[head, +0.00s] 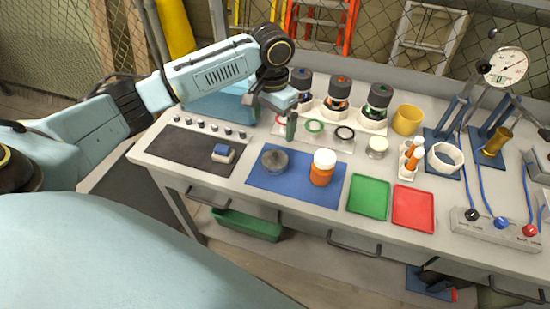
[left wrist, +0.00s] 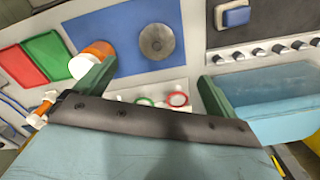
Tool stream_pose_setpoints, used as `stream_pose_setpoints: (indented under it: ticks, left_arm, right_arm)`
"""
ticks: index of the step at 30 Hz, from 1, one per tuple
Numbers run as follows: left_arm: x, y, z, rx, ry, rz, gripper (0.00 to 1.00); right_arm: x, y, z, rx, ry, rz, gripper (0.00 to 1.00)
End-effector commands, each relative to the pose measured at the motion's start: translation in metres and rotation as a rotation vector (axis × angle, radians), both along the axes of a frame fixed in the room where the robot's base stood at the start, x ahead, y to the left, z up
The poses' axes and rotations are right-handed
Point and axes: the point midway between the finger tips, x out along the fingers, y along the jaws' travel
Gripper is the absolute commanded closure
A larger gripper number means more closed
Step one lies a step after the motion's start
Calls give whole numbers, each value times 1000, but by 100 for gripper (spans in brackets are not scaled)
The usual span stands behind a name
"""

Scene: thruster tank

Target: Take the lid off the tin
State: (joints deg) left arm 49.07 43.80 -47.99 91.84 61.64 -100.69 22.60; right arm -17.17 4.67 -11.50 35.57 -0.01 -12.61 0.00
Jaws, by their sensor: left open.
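A grey round tin (head: 275,160) stands on the blue mat (head: 256,183), left of an orange jar with a white cap. From above in the left wrist view, its grey round lid (left wrist: 157,42) shows a small knob in the middle and appears to be on. My left gripper (head: 291,124) is above the bench, behind the tin and apart from it. Its green fingers are spread with nothing between them, and the tin lies beyond the fingertips in the left wrist view (left wrist: 150,75). My right gripper is not in view.
The orange jar (head: 322,170) stands close to the tin's right. Green (head: 369,197) and red (head: 413,208) trays lie further right. A blue block (head: 223,153) sits on the dark panel at left. Coloured rings and knobbed canisters (head: 338,93) stand behind.

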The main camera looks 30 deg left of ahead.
Motion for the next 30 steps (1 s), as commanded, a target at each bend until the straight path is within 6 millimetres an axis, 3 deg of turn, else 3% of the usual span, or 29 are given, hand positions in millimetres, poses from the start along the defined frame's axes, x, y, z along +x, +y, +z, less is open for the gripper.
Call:
stream_pose_setpoints:
  ticks: [3,9,16,24,30]
  left_arm:
    - [-1,-1,-27,0,5,0,5]
    - [-1,-1,-60,-1,2,-3,5]
    - [-1,-2,-76,-1,0,-3,5]
    - [-1,-6,-115,0,1,-3,5]
    - [0,-6,-121,0,-2,-4,5]
  right_arm:
    - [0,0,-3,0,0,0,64]
    - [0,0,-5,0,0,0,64]
    - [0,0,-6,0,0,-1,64]
    - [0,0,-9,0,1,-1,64]
    - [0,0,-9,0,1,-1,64]
